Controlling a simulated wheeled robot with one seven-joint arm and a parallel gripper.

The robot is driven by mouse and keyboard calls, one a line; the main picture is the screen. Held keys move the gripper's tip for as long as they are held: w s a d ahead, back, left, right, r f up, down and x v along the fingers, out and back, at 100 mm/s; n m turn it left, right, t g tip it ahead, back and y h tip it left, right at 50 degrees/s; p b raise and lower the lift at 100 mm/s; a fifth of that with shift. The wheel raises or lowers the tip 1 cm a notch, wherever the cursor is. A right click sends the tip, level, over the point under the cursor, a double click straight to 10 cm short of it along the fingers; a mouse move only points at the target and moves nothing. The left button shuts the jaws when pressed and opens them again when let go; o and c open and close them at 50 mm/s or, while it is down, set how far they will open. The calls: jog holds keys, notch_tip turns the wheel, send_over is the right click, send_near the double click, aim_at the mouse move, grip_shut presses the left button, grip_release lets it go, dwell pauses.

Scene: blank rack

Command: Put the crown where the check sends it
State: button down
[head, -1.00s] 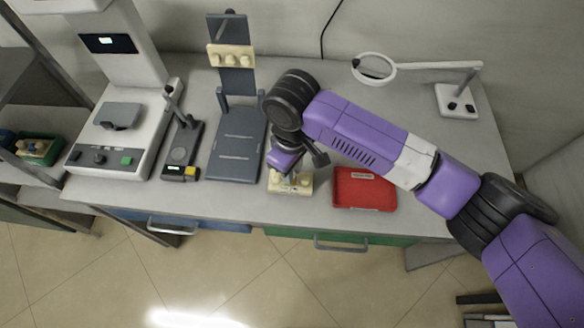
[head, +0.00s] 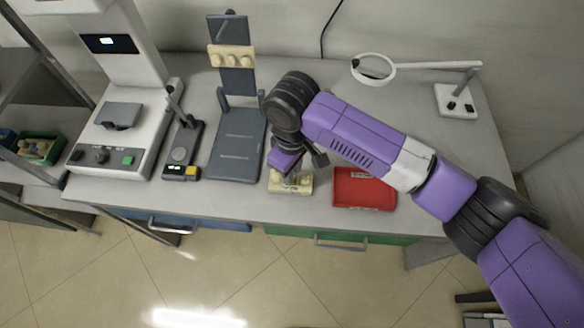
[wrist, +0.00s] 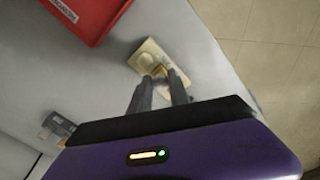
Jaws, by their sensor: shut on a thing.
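My gripper (wrist: 160,84) is shut on a small pale thing (wrist: 160,73), seemingly the crown, between its fingertips in the wrist view. It is at the near end of a cream block (wrist: 147,52) with rounded bumps. A gold-coloured patch shows beside the right fingertip. In the head view my gripper (head: 291,174) is low over the same cream block (head: 290,188) near the bench's front edge. The crown cannot be made out there. I cannot tell if it is seated on the block or lifted clear.
A red tray (head: 364,190) lies right of the block. Left are a dark stand (head: 238,150) holding a cream strip (head: 231,56), a small device with a yellow button (head: 191,172), and a white machine (head: 108,145) with a lit screen. A ring lamp (head: 373,68) stands at the back right.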

jog(key=shift+f+b, duration=0.5)
jog(key=shift+f, duration=0.7)
jog(key=c, duration=1.1)
grip_release()
jog(key=shift+c, duration=0.2)
jog(key=shift+r, duration=0.15)
notch_tip(320, 180, up, 8)
jog(key=shift+f+b, duration=0.2)
jog(key=shift+b, duration=0.1)
